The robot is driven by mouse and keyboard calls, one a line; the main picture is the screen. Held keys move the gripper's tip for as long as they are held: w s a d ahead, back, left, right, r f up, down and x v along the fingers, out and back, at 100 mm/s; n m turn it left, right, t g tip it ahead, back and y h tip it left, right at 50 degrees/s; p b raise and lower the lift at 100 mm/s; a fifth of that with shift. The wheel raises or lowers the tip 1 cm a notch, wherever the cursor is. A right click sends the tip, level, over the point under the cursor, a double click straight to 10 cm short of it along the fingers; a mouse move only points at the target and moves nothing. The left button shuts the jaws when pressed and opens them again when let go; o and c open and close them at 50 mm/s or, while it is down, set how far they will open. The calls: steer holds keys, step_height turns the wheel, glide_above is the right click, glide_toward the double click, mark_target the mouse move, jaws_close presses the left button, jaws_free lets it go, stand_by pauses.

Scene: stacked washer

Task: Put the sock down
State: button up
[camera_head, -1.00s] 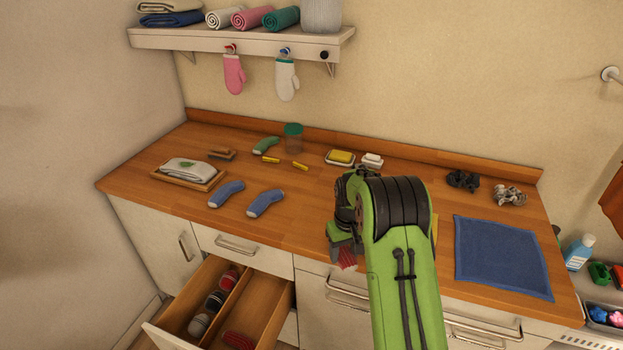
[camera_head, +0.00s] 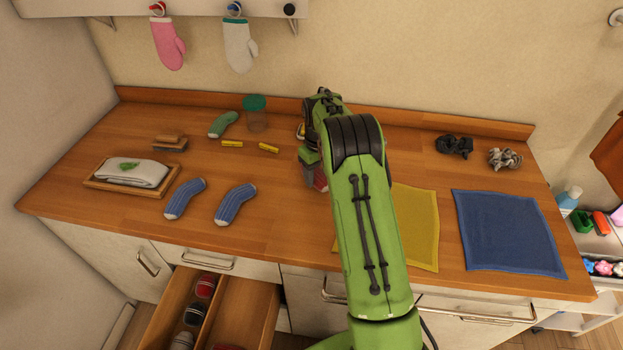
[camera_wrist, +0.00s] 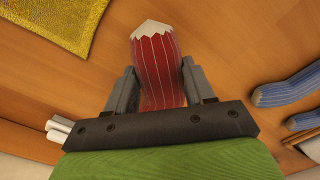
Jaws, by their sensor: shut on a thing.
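My gripper (camera_wrist: 158,82) is shut on a red sock (camera_wrist: 155,55) with thin pale stripes and a white toe. The sock points away between the two fingers in the wrist view, over the wooden counter (camera_wrist: 235,60). In the head view the red sock (camera_head: 321,181) shows only partly beside my gripper (camera_head: 311,170), since my green arm hides much of it. I cannot tell whether the sock touches the counter. Two blue striped socks (camera_head: 185,198) (camera_head: 235,204) lie on the counter to the left.
A yellow cloth (camera_head: 415,225) and a blue cloth (camera_head: 507,232) lie right of my arm. An open drawer (camera_head: 245,315) holds rolled socks below. Bare counter separates the blue socks from my gripper.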

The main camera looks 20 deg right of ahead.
mark_target(318, 175)
step_height(318, 175, down, 4)
steer(key=shift+r, duration=0.2)
steer(key=shift+f, duration=0.15)
steer(key=o, duration=1)
